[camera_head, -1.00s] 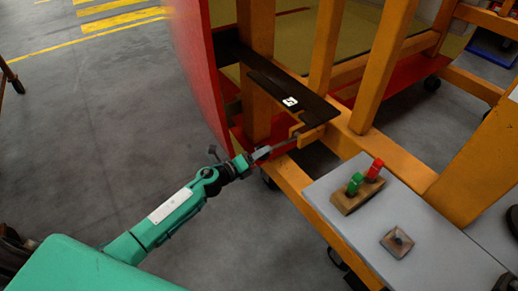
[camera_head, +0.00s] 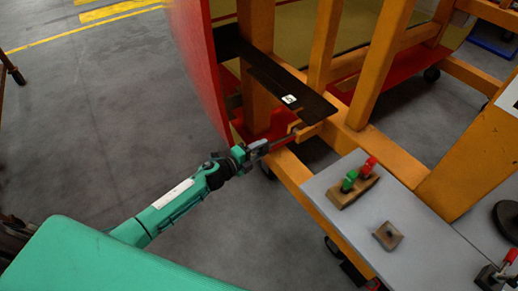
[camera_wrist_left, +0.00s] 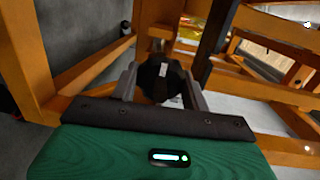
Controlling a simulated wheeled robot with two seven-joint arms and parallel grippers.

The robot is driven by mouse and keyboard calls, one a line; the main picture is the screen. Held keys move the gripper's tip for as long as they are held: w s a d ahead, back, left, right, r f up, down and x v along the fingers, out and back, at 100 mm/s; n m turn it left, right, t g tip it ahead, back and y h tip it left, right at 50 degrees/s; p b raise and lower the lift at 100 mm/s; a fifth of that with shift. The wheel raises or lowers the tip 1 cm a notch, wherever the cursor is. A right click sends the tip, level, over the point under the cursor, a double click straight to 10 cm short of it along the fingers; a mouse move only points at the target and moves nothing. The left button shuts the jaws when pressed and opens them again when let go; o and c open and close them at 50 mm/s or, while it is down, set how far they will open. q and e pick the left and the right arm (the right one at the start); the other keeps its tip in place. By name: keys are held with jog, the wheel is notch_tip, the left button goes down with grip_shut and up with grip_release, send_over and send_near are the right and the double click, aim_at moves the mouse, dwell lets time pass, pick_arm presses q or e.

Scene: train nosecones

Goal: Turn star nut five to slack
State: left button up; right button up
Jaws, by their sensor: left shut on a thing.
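A black star nut (camera_wrist_left: 162,78) with a pale mark on its face sits between the two fingers of my left gripper (camera_wrist_left: 160,88) in the left wrist view. The fingers are shut on it from both sides. In the head view my left gripper (camera_head: 259,147) is at the orange frame, just below a dark bar (camera_head: 312,104) with a small white label (camera_head: 289,99). The label's number is hard to read now. The nut is too small and covered to make out in the head view. My right gripper is not in view.
A red panel (camera_head: 196,75) stands close to the left of the gripper. Orange frame beams (camera_head: 385,65) rise behind and to the right. A grey board (camera_head: 350,225) carries a wooden block with green and red handles (camera_head: 354,187).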

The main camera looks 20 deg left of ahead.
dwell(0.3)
pick_arm(q)
jog(key=o, duration=1)
jog(key=b+v, duration=0.3)
jog(key=v, duration=1)
jog(key=shift+s+a, duration=0.25)
jog(key=shift+s, duration=0.05)
